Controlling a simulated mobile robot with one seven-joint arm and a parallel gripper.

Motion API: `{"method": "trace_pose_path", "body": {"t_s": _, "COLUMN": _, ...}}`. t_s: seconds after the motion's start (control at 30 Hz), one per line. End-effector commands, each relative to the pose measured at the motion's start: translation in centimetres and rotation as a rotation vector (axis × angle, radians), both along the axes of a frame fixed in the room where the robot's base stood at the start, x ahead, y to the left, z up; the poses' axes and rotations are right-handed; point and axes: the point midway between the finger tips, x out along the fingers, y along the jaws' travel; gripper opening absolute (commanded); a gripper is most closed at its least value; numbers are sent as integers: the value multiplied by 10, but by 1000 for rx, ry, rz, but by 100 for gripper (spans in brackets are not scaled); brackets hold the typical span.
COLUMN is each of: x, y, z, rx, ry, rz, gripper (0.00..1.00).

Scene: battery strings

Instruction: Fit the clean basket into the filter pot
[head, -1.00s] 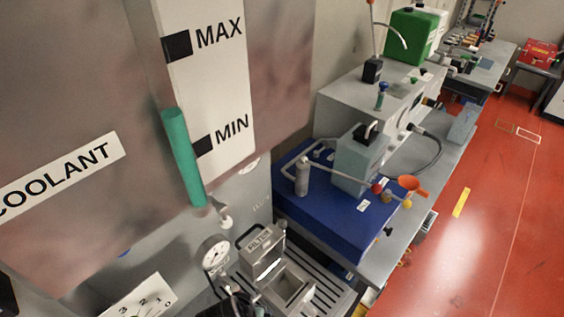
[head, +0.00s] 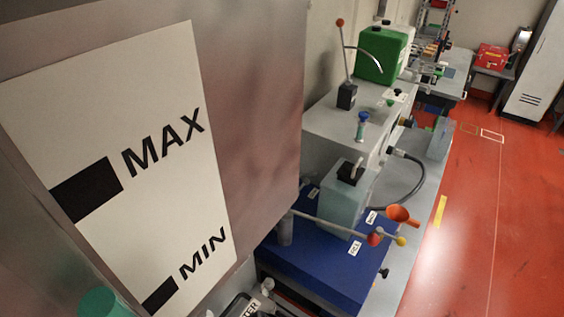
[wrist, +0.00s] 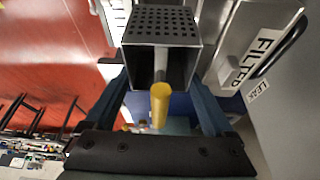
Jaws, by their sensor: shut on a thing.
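The basket (wrist: 162,25) is a square metal box with a perforated plate and a yellow-tipped rod (wrist: 160,100) in its middle. In the wrist view my gripper (wrist: 161,75) has its two dark blue fingers at opposite sides of the basket, shut on it. The grey part labelled FILTER (wrist: 262,50) stands close to the right of the basket. In the head view only the top of the FILTER part (head: 248,306) shows at the bottom edge. The pot's opening is hidden, and I cannot tell whether the basket is over it. My gripper is outside the head view.
The coolant tank's MAX/MIN plate (head: 130,150) fills the left of the head view, close by. Red floor (head: 470,240) is clear at right.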

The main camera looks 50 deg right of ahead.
Motion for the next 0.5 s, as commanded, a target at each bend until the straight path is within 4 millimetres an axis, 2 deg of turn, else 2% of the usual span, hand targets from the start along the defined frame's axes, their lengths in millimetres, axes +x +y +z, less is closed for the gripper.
{"method": "trace_pose_path", "body": {"t_s": 0.23, "x": 0, "y": 1, "z": 1, "rx": -2, "ry": -2, "rz": 13, "gripper": 21}}
{"method": "trace_pose_path", "body": {"t_s": 0.5, "x": 0, "y": 0, "z": -13, "rx": -2, "ry": -3, "rz": 12, "gripper": 20}}
